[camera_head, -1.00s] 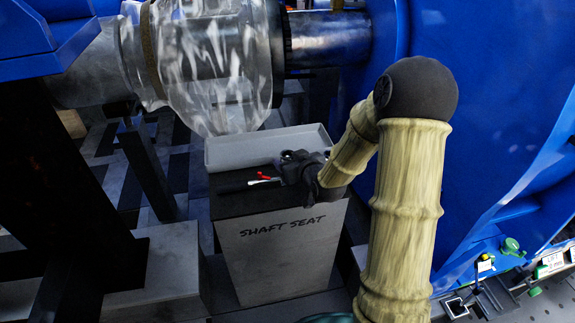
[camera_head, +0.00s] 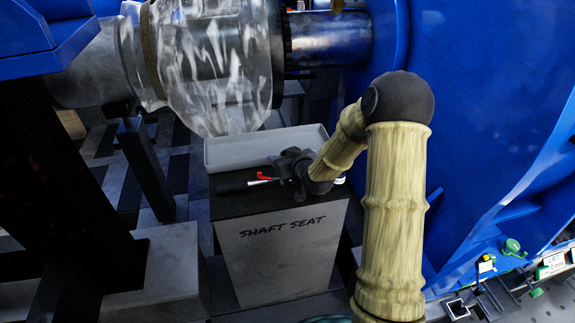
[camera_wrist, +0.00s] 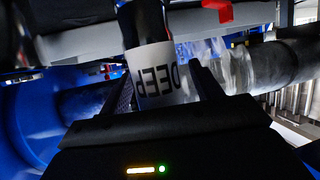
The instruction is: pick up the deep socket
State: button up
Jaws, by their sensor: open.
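The deep socket (camera_wrist: 155,72) shows in the wrist view as a dark cylinder with a white band that reads "DEEP" upside down. It stands out between the two fingers of my gripper (camera_wrist: 165,85), which are apart on either side of it. I cannot tell whether either finger touches it. In the head view my gripper (camera_head: 290,165) is low over the dark top of the shaft seat stand (camera_head: 280,240). The socket is not distinguishable there; my gripper and wrist cover that spot.
A grey tray (camera_head: 265,140) lies at the back of the stand top. A black-handled tool (camera_head: 235,187) with a red part (camera_head: 263,176) lies left of my gripper. A small white item (camera_head: 340,180) is right of my wrist. The plastic-wrapped shaft (camera_head: 210,65) hangs above; a blue housing (camera_head: 480,130) is at right.

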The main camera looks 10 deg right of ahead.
jog(key=shift+c, duration=0.4)
jog(key=c, duration=1.2)
jog(key=shift+o, duration=0.2)
notch_tip(320, 180, up, 10)
jog(key=shift+r+p, duration=0.1)
jog(key=shift+p, duration=0.85)
